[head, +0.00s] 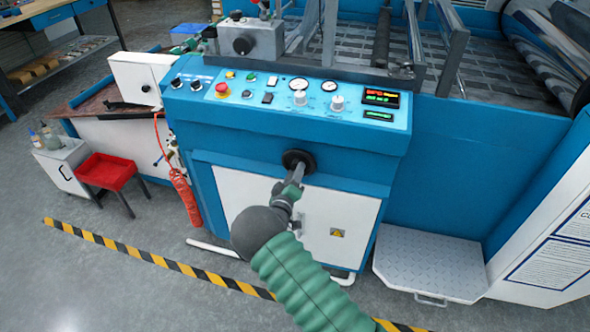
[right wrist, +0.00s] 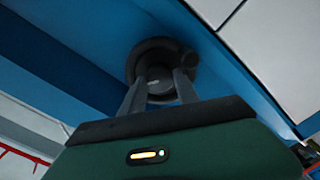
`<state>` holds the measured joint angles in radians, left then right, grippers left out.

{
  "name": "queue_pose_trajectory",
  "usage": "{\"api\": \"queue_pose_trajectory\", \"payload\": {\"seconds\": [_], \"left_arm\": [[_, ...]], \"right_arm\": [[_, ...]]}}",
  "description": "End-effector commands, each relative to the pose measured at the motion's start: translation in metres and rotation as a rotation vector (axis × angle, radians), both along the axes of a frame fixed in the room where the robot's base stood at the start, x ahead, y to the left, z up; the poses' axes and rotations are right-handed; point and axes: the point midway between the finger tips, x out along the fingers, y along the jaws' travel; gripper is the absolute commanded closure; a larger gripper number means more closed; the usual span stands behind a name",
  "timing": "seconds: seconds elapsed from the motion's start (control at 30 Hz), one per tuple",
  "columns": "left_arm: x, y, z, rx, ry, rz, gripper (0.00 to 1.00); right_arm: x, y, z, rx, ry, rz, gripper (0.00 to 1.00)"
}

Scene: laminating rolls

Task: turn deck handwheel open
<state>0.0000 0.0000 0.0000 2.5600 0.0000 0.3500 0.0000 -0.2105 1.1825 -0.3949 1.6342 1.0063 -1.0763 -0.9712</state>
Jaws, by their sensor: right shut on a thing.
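The deck handwheel (head: 297,156) is a small dark round wheel on the blue front of the machine, under the control panel. It also shows in the right wrist view (right wrist: 150,50), straight ahead, as a dark ring with a small knob on its right side. My right gripper (head: 297,174) reaches it from below and in front. Its two fingers (right wrist: 160,85) are shut on the handwheel, at its hub or lower part; the exact contact is partly hidden. My left gripper is not in view.
The control panel (head: 270,95) with knobs, gauges and a red button lies just above. White cabinet doors (head: 340,225) are below. The floor in front is clear, with a striped line (head: 150,258).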

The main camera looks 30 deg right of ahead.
Motion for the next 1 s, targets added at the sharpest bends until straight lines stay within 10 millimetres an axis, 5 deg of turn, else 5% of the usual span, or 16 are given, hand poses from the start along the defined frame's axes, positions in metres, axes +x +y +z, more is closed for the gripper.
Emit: {"api": "queue_pose_trajectory", "payload": {"seconds": [0.5, 1.0], "left_arm": [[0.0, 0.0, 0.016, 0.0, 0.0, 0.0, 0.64], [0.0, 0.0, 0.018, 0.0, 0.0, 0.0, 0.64]], "right_arm": [[0.001, 0.003, -0.002, -0.251, 0.302, 0.006, 1.0], [0.001, 0.003, -0.004, -0.316, 0.382, 0.008, 1.0]]}}
